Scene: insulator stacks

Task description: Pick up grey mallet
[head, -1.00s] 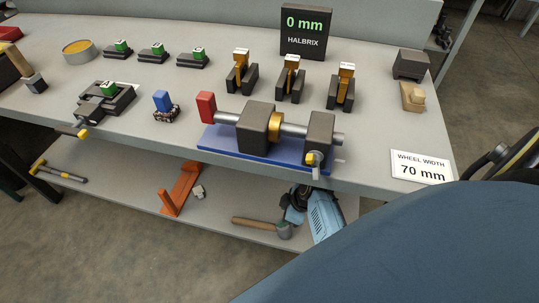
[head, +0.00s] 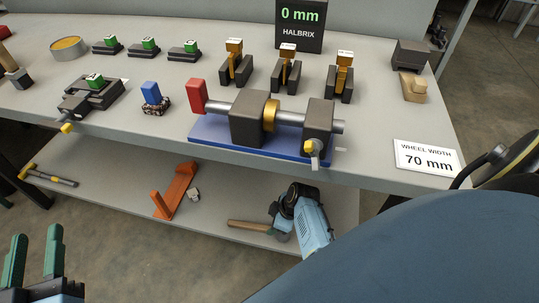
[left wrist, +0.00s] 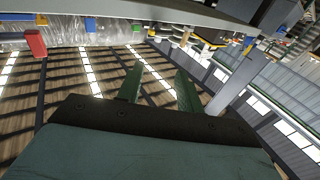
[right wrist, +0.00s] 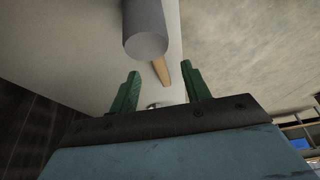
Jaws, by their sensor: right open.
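My left gripper (head: 35,252) is open and empty at the lower left, away from the mallet.
A yellow hammer (head: 50,177) lies at the shelf's left. The workbench (head: 370,150) above carries a vise-like fixture on a blue base (head: 225,140).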

